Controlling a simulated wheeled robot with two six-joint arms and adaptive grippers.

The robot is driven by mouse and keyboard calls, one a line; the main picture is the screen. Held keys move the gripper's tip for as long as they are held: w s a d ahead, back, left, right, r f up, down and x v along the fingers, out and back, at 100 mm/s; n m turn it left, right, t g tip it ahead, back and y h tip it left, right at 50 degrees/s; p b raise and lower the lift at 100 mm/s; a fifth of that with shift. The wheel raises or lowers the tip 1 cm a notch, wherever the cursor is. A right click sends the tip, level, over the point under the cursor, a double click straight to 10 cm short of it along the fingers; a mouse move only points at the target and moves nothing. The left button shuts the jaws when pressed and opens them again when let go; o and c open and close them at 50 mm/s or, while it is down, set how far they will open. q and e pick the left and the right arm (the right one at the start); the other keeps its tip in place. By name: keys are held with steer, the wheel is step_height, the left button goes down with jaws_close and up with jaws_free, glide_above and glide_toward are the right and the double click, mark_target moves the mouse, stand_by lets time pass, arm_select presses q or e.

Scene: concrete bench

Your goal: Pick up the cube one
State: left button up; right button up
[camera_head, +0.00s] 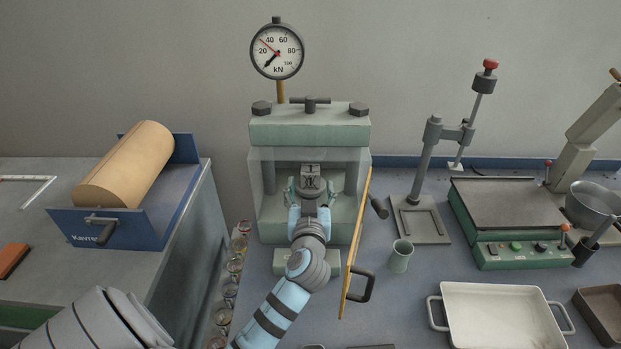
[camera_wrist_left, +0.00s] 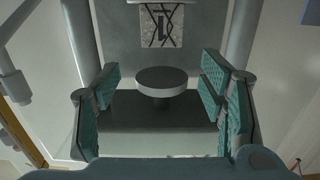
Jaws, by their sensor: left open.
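A grey cube (camera_head: 311,177) with dark crack lines sits inside the green press (camera_head: 310,130), under its thick top block. My left gripper (camera_head: 311,190) reaches into the press opening from the front. Its teal-padded fingers (camera_wrist_left: 163,88) are open and empty, one to each side of the cube's line, with the cube beyond them. A round dark platen (camera_wrist_left: 161,77) shows between the fingers. I cannot tell what the cube rests on. My right gripper is not in view.
The press's posts stand on both sides of my left gripper. An open yellow-edged guard door (camera_head: 354,250) with a dark handle stands close right of my arm. A green cup (camera_head: 400,256) and white tray (camera_head: 500,317) are farther right. Several small jars (camera_head: 233,268) line the left edge.

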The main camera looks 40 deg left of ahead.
mark_target(310, 173)
arm_select(q)
steer(key=x, duration=0.8)
steer(key=shift+a+f, duration=0.1)
steer(key=shift+f, duration=0.3)
steer(key=shift+s, duration=0.1)
steer(key=c, duration=1.5)
steer(key=shift+o, duration=0.2)
steer(key=shift+r, duration=0.2)
